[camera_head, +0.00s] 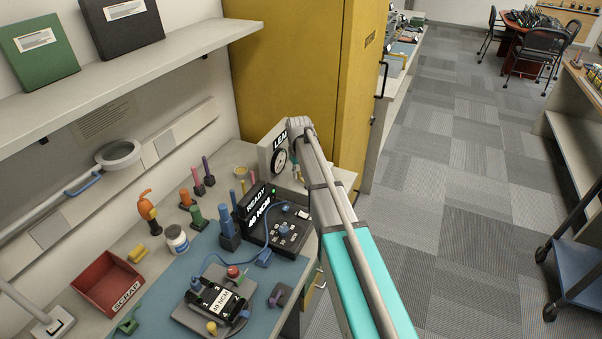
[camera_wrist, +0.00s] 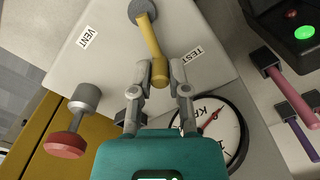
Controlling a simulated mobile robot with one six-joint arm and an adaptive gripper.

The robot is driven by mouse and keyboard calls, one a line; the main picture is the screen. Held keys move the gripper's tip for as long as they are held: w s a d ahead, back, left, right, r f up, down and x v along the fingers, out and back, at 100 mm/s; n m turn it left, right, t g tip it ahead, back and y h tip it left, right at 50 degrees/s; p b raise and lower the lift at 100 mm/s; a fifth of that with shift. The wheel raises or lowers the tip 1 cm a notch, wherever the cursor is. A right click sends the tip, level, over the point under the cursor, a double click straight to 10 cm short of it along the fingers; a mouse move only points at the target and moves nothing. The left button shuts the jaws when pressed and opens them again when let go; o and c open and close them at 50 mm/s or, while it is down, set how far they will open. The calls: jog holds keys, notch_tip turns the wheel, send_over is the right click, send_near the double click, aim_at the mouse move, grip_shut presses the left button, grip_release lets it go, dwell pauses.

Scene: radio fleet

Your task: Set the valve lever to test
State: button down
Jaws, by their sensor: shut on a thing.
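The valve lever (camera_wrist: 150,40) is a yellow bar with a thicker yellow end, hanging from a grey round pivot on a pale panel in the wrist view. My gripper (camera_wrist: 160,72) is shut on the lever's thick end, one grey finger on each side. A TEST label (camera_wrist: 187,57) lies to the right of the lever's end, and a VENT label (camera_wrist: 87,38) lies to the left. The lever's end is nearer to TEST than to VENT. In the head view, my arm hides the lever beside the LEAK box (camera_head: 265,154).
A round gauge (camera_wrist: 232,128) with a red needle sits beside my gripper, partly hidden. A red knob (camera_wrist: 65,144) sticks out at left. A yellow cabinet (camera_head: 300,60) stands behind the LEAK box. The bench holds a black READY unit (camera_head: 258,206) and several tools.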

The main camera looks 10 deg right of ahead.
jog(key=shift+s+a+n, duration=0.2)
jog(key=shift+a+n, duration=0.05)
jog(key=shift+n, duration=0.5)
jog(key=shift+s+a+n, duration=0.2)
jog(key=shift+n, duration=0.55)
jog(key=c, duration=0.6)
grip_release()
jog(key=shift+r, duration=0.1)
